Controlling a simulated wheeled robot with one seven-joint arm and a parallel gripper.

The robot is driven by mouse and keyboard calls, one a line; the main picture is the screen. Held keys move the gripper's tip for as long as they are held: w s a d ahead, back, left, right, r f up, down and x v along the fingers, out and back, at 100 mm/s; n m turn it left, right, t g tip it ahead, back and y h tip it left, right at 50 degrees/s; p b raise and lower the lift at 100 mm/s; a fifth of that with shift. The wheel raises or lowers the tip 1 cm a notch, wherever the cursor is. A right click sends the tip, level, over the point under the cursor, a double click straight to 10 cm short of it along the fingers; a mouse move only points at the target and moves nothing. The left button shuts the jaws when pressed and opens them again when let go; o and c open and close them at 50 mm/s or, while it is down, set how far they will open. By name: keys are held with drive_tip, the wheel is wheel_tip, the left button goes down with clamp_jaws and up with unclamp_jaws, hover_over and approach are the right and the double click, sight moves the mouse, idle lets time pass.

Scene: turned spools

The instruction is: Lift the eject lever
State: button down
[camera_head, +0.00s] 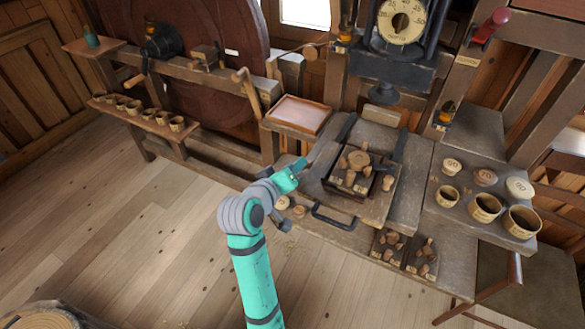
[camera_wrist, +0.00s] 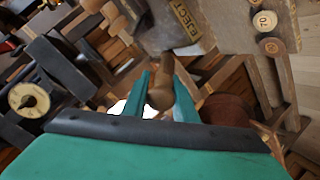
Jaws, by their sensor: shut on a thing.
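The eject lever's brown wooden handle (camera_wrist: 160,92) is in the middle of the wrist view, between the two teal fingers of my gripper (camera_wrist: 162,80). The fingers are shut on the handle, one on each side. A plate marked EJECT (camera_wrist: 184,18) is just beyond it. In the head view, my gripper (camera_head: 302,166) is at the left side of the press bed, below the small pink-topped tray. There the lever is too small and too hidden by my gripper to make out.
The press bed (camera_head: 375,205) with a dark tooling block is right of my gripper, with a black bar handle (camera_head: 334,217) in front. Numbered discs (camera_wrist: 265,22) lie close by. Wooden cups (camera_head: 486,207) stand on the right shelf. The floor at the left is clear.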

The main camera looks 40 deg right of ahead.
drive_tip(key=shift+s+r, duration=0.1)
drive_tip(key=shift+r, duration=0.15)
drive_tip(key=c, duration=1.5)
unclamp_jaws()
drive_tip(key=shift+o, duration=0.2)
drive_tip(key=shift+f, duration=0.1)
drive_tip(key=v, duration=1)
drive_tip(key=shift+a, duration=0.4)
drive_tip(key=shift+s, duration=0.1)
